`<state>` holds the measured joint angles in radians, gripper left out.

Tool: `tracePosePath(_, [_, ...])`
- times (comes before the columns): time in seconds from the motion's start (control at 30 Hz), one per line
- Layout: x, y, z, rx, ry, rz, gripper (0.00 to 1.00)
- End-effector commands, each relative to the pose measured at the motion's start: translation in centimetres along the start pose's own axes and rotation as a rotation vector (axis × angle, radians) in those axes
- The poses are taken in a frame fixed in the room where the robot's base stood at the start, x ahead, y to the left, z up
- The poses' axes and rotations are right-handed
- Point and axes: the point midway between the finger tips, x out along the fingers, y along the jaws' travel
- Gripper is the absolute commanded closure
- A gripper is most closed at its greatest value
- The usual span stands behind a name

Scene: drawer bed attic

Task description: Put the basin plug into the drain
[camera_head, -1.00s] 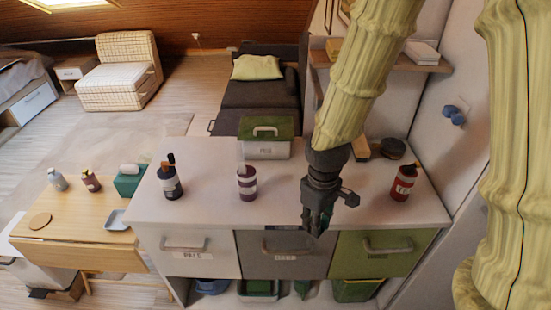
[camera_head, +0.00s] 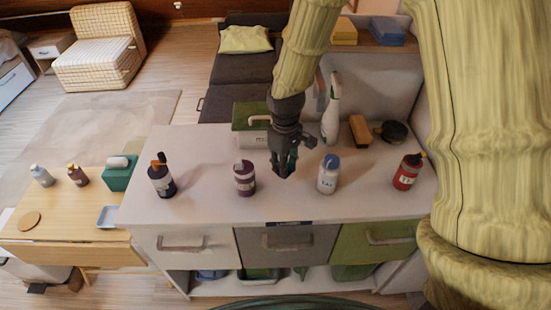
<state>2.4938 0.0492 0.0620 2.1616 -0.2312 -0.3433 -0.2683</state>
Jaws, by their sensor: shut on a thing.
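My gripper (camera_head: 284,172), dark grey with teal parts, points down over the middle of the white counter (camera_head: 210,205), between a dark purple bottle and a white one. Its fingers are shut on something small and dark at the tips. Too little of it shows to tell its shape or whether it is the basin plug. I cannot make out a basin or a drain in this view.
On the counter stand a dark pump bottle (camera_head: 162,177), a purple bottle (camera_head: 245,178), a white bottle (camera_head: 328,175), a red bottle (camera_head: 407,172), a spray bottle (camera_head: 331,115), a brush (camera_head: 359,131) and a green box (camera_head: 250,116). Drawers (camera_head: 287,250) are below.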

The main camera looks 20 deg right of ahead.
Motion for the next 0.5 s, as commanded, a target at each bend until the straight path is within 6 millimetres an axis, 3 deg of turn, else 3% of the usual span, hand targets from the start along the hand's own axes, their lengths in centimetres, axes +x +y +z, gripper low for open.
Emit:
tracePosePath(0.2, [0.2, 1.4, -3.6, 0.001, -0.001, 0.0, 1.0])
tracePosePath(0.5, [0.8, 1.9, -4.8, 0.002, -0.002, -0.001, 1.0])
